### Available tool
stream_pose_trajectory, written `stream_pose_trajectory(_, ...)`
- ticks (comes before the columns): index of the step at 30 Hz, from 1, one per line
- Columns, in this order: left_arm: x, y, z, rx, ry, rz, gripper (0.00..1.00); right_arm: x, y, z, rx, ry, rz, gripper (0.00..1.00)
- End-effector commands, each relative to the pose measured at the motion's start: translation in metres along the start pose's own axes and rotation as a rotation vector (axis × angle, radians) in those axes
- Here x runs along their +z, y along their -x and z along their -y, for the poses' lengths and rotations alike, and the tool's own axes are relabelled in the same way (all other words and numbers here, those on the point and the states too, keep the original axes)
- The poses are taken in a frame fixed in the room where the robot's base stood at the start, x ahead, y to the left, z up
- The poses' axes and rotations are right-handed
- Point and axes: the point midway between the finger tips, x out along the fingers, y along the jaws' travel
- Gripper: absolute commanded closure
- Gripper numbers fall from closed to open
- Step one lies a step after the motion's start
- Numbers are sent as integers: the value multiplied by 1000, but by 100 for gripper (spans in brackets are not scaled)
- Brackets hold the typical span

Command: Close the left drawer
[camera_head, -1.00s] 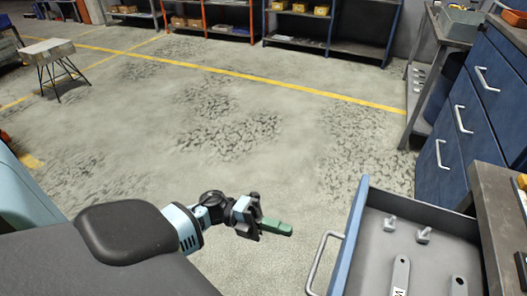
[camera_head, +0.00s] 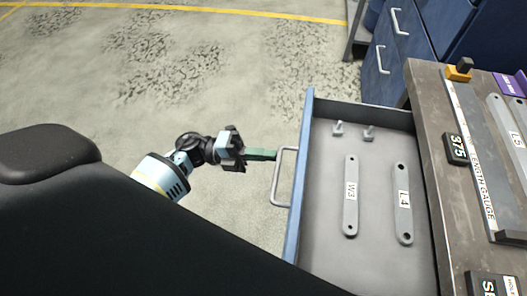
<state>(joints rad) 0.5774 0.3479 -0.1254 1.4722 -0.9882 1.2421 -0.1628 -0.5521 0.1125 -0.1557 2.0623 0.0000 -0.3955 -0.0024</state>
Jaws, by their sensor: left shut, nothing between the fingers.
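The open drawer (camera_head: 329,245) has a blue front and a grey inside, and it sticks out to the left from under a workbench. Its pale bar handle (camera_head: 281,177) is on the front's left side. My left gripper (camera_head: 274,154) has green fingers, is shut and empty, and points right. Its fingertips are at the handle's upper end in the picture; I cannot tell whether they touch it. The drawer holds a bracket marked W3 (camera_head: 350,209), a bracket marked L4 (camera_head: 402,213) and two small grey pieces (camera_head: 368,133). My right gripper is not in view.
The workbench top (camera_head: 425,95) at right bears a length gauge (camera_head: 470,150), a black 375 block (camera_head: 455,149) and an L5 bracket (camera_head: 510,135). A blue cabinet (camera_head: 410,38) with handles stands behind. The concrete floor left of the drawer is clear.

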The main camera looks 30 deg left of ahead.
Motion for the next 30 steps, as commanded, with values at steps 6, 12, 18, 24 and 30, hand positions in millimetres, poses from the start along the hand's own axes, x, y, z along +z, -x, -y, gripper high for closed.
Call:
stream_pose_trajectory(6, 0, -24, -4, -2, -1, -3, 100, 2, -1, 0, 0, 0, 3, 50)
stream_pose_trajectory(12, 0, -68, -12, -4, -2, -4, 100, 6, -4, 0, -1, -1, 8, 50)
stream_pose_trajectory(18, 1, -123, -23, -3, -2, -3, 100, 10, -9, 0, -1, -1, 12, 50)
stream_pose_trajectory(24, 1, -176, -34, -3, -1, -3, 100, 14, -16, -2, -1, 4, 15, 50)
stream_pose_trajectory(30, 2, -218, -42, -2, -2, -3, 100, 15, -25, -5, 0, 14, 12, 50)
